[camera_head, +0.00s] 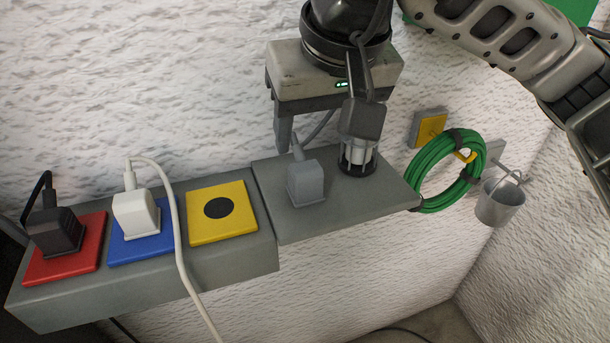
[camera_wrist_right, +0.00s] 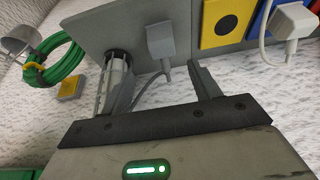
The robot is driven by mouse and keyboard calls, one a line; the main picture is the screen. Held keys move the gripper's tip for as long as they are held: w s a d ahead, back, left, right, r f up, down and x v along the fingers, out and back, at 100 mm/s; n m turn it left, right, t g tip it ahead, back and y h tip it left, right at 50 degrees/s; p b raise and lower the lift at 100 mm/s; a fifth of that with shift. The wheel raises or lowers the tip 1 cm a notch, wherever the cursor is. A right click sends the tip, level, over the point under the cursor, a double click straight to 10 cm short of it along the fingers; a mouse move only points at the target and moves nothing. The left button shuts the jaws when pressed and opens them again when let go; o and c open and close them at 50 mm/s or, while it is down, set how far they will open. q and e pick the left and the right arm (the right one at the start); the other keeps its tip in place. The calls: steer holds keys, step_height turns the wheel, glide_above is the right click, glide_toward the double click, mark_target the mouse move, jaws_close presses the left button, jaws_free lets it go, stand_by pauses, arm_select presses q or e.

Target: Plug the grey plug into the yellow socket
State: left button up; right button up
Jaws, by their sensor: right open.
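The grey plug (camera_head: 306,184) stands on the grey shelf right of the socket block, its grey cord rising from its top; the right wrist view shows it too (camera_wrist_right: 160,41). The yellow socket (camera_head: 236,215), a square plate with a black round face, is empty on the block; it also shows in the right wrist view (camera_wrist_right: 225,40). My right gripper (camera_head: 315,142) is open and empty above the plug. In the right wrist view its fingers (camera_wrist_right: 165,77) point toward the plug, which lies beyond the tips between them. One finger is partly hidden in the head view. My left gripper is not in view.
A caged cylinder (camera_head: 357,154) stands close right of the plug. A black plug (camera_head: 54,232) is on the red socket (camera_head: 68,264), a white plug (camera_head: 136,213) on the blue socket (camera_head: 150,247). The white cord (camera_head: 179,240) passes beside the yellow plate. Green cable coil (camera_head: 450,172) and bucket (camera_head: 500,203) hang right.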

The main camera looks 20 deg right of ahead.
mark_target(305, 164)
steer(key=x, duration=0.4)
steer(key=shift+w+f, duration=0.1)
steer(key=shift+f, duration=0.1)
steer(key=x, duration=0.2)
steer(key=p+x, duration=0.1)
steer(key=x, duration=0.2)
steer(key=shift+a, duration=0.2)
steer(key=c, duration=1)
